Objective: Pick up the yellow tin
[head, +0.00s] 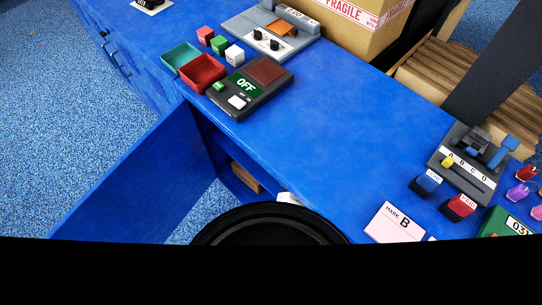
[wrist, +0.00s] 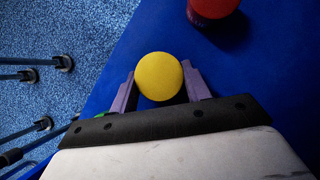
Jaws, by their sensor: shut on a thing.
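The yellow tin (wrist: 159,77) shows in the wrist view as a round yellow top between the two purple fingers of my gripper (wrist: 160,85). The fingers are shut on it, one on each side. Below it in that view is the blue counter, and the tin's lower part is hidden, so I cannot tell whether it is lifted. The tin and my gripper do not show in the head view.
A red tin (wrist: 212,8) stands near the top of the wrist view, apart from my gripper. In the head view the blue counter (head: 345,120) is clear in its middle. A scale marked OFF (head: 250,88), a red tray (head: 202,74) and a cardboard box (head: 350,25) stand at the back.

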